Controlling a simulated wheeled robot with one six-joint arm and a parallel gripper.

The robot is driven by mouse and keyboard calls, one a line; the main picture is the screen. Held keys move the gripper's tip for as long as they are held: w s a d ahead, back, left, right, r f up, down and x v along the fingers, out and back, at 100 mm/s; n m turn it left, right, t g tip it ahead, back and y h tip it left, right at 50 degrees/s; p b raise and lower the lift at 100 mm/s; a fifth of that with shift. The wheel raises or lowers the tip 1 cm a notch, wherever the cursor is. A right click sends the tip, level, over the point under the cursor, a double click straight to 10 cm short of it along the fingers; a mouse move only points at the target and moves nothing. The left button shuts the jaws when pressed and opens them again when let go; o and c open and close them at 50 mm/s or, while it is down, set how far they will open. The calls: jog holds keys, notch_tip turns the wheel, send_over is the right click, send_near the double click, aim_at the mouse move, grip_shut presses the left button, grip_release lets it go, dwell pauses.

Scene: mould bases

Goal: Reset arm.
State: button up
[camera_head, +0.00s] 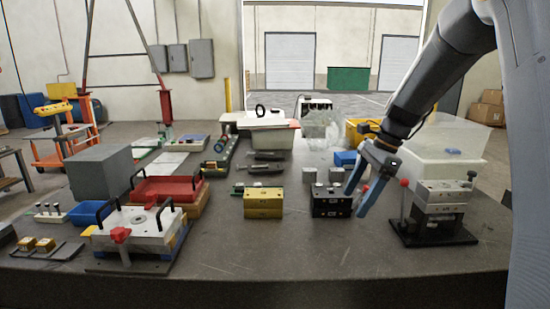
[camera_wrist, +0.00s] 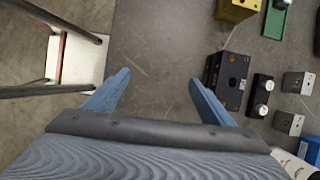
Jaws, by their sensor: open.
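My gripper (camera_head: 368,180) hangs from my arm at the right of the head view, with two blue fingers pointing down. In the wrist view its fingers (camera_wrist: 160,92) are spread wide with only bare grey table between them. A black mould base (camera_head: 331,201) stands just left of the gripper in the head view. It also shows in the wrist view (camera_wrist: 228,80), close to the right finger. I cannot tell whether finger and block touch. A yellow mould base (camera_head: 263,203) stands further left.
A clamp fixture with a silver block (camera_head: 440,196) stands at the right, and a white fixture with black handles (camera_head: 135,228) at the left. A red tray (camera_head: 167,188) and grey box (camera_head: 101,171) lie behind it. The front middle of the table (camera_head: 290,255) is clear.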

jog(key=s+a+f+n+h, duration=0.1)
jog(key=s+f+n, duration=0.2)
jog(key=s+n, duration=0.3)
jog(key=s+a+f+n+h, duration=0.1)
jog(key=s+f+n, duration=0.3)
jog(key=s, duration=0.6)
jog(key=s+a+f+n+t+h, duration=0.1)
jog(key=s+f+n+h, duration=0.1)
jog(key=s+f+n, duration=0.2)
jog(key=s+n, duration=0.3)
jog(key=s, duration=0.1)
jog(key=shift+n, duration=0.3)
